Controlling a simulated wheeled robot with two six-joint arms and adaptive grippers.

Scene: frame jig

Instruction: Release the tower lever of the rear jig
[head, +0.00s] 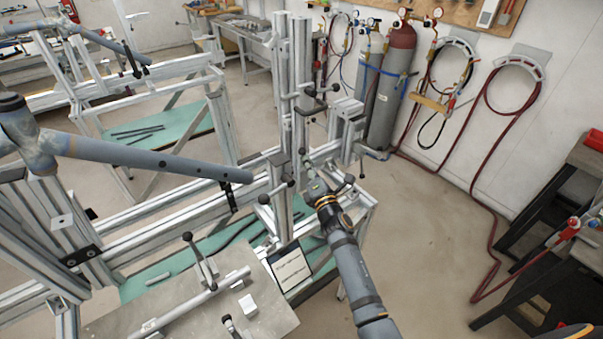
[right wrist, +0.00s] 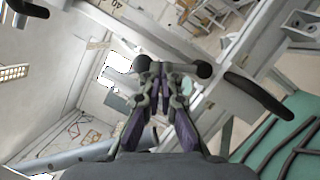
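The near jig has an upright aluminium tower (head: 293,90) with several black-knobbed clamp handles (head: 320,92). A second, similar jig (head: 150,90) stands behind it at the upper left. The pictures do not tell which is called rear. My right gripper (head: 314,188) is at the near tower's lower right side, among its clamp parts. In the right wrist view my right fingers (right wrist: 165,78) are close together, their tips by a short bar with a dark knob (right wrist: 205,70) at its right end. I cannot tell whether they hold it. My left gripper is not in view.
A grey-blue frame tube (head: 150,158) lies across the near jig. A metal plate (head: 185,310) with clamps and a small tablet (head: 290,268) are in front. Gas cylinders (head: 392,90) and hoses stand by the right wall. The floor (head: 430,230) right of the jig is clear.

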